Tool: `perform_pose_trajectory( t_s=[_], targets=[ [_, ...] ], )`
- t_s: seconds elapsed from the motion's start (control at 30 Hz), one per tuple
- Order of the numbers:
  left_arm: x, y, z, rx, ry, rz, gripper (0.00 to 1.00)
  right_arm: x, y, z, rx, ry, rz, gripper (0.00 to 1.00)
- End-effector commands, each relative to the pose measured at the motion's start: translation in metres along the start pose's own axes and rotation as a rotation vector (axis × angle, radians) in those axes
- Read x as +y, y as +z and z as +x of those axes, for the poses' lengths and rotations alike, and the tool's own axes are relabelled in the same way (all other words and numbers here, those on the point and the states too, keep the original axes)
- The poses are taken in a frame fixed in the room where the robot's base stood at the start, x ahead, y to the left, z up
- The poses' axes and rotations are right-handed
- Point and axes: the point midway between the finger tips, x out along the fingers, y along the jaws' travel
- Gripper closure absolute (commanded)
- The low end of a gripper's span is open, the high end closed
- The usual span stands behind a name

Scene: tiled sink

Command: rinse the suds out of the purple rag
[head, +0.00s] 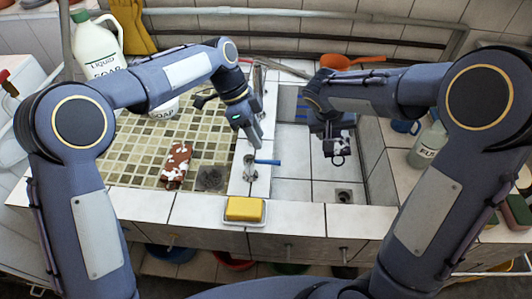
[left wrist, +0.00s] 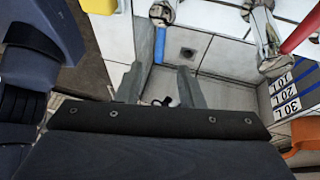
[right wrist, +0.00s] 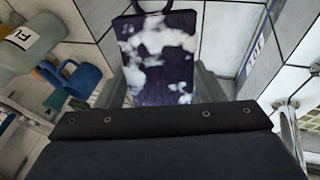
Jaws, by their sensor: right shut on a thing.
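The purple rag (right wrist: 160,62) is dark with white suds patches and hangs between the fingers of my right gripper (right wrist: 168,80). In the head view the rag (head: 337,148) is small and partly hidden by my right gripper (head: 333,134), which is shut on it above the sink basin (head: 292,190). My left gripper (head: 257,142) is near the divider wall, just above the blue-handled tap (head: 266,162). In the left wrist view my left gripper (left wrist: 160,78) has its fingers apart with nothing between them. A red handle (left wrist: 300,32) and the blue handle (left wrist: 160,44) show there.
A reddish-brown sudsy cloth (head: 177,165) lies on the tiled left basin near a dark drain grate (head: 212,178). A soap bottle (head: 98,50) stands back left; a green-capped bottle (head: 429,147) stands right.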

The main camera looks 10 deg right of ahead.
Motion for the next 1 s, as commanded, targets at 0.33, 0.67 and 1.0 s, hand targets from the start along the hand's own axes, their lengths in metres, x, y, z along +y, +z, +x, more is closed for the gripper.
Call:
perform_pose_trajectory(
  t_s=[0.33,0.67,1.0],
  targets=[
    [0.0,0.0,0.06,-0.001,0.002,-0.002,0.66,0.0,0.0,0.0,0.0,0.0,0.0,0.6],
    [0.0,0.0,0.071,0.0,-0.002,-0.002,0.66,0.0,0.0,0.0,0.0,0.0,0.0,0.6],
    [0.0,0.001,0.071,0.0,-0.001,-0.003,0.94,0.0,0.0,0.0,0.0,0.0,0.0,0.6]
  ],
)
